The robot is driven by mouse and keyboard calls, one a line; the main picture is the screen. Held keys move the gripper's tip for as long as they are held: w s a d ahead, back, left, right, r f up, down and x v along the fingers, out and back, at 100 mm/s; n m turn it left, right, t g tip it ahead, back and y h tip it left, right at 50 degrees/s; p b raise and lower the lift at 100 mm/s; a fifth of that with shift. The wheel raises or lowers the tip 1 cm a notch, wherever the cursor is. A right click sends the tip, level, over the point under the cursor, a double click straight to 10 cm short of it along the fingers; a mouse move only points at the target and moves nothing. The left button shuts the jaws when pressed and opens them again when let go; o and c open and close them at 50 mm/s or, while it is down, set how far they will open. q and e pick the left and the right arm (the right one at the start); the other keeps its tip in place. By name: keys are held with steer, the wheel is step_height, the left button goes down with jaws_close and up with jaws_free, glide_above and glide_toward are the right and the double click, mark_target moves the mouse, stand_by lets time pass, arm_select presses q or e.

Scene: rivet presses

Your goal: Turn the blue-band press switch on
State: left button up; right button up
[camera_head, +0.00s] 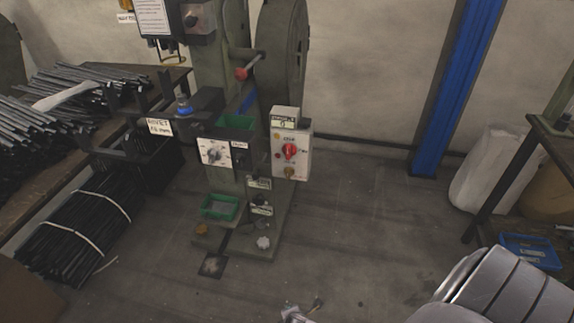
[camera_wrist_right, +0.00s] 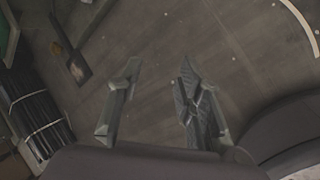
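The rivet press (camera_head: 231,170) stands in the middle of the head view. A blue band (camera_head: 184,107) shows on a dark part at its left. A pale control box (camera_head: 292,160) on its right side carries a red rotary switch (camera_head: 290,151); its on or off position is too small to read. My right gripper (camera_wrist_right: 160,65) is open and empty above the floor in the right wrist view, apart from the press. My left gripper is not in view.
A blue post (camera_head: 458,90) rises at the back right. A white sack (camera_head: 490,170) and blue tray (camera_head: 530,250) are at the right. The floor (camera_head: 370,225) right of the press is clear.

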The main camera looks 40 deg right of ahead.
steer(key=w+d+r+n+t+h+b, duration=0.35)
steer(key=w+r+n, duration=0.25)
steer(key=w+r, duration=0.65)
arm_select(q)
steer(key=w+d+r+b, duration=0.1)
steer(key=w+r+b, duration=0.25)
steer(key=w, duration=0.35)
arm_select(e)
steer(key=n+t+h+b, duration=0.3)
steer(key=n+h, duration=0.1)
steer(key=h, duration=0.3)
glide_toward(288, 150)
steer(key=b+x, duration=0.2)
steer(key=x, duration=0.4)
steer(key=shift+w+f, duration=0.1)
steer(key=shift+w, duration=0.05)
steer(key=shift+b+x, duration=0.55)
steer(key=shift+x, duration=0.6)
steer(key=shift+w+d, duration=0.3)
steer(key=shift+d, duration=0.15)
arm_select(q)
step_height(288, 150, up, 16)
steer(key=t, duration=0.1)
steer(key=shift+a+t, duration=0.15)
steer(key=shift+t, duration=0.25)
arm_select(e)
steer(key=shift+c, duration=0.5)
jaws_close()
